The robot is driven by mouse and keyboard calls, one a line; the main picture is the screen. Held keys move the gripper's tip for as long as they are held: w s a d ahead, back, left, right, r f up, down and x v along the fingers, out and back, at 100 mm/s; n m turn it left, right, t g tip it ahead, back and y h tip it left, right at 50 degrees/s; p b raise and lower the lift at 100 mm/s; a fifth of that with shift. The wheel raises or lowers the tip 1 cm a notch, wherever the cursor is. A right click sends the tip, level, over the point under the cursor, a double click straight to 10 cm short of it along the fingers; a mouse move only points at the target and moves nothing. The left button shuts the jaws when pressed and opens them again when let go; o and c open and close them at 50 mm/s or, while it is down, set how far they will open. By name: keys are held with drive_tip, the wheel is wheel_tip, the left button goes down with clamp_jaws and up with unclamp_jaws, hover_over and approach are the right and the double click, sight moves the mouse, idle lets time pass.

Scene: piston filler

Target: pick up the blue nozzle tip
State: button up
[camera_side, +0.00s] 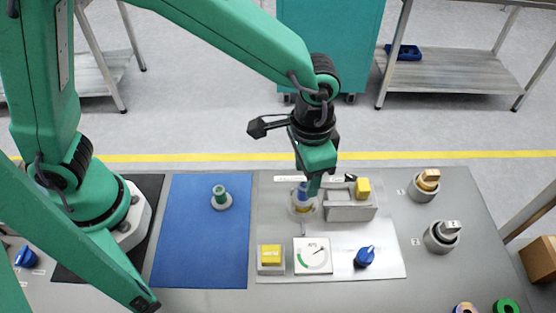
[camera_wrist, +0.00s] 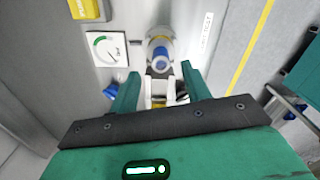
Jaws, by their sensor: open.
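A blue piece that looks like the blue nozzle tip (camera_wrist: 160,54) stands in a pale round fitting on the metal plate, seen in the wrist view. In the side view its blue side (camera_side: 302,187) shows just left of my fingers, above a yellowish band and a clear round base. My gripper (camera_side: 311,188) points down at it, and the fingers partly cover it there. In the wrist view my gripper (camera_wrist: 159,73) is open, one finger on each side of the blue piece's near end. I cannot tell whether either finger touches it.
A grey block with a yellow top (camera_side: 362,187) stands close to the right of my gripper. A gauge (camera_side: 313,256), a yellow button (camera_side: 270,255) and a blue knob (camera_side: 365,257) are in front. A green nozzle (camera_side: 220,197) stands on the blue mat (camera_side: 203,250).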

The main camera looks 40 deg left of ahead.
sight(305, 185)
drive_tip(key=shift+a+f, duration=0.1)
drive_tip(key=shift+f, duration=2.45)
clamp_jaws()
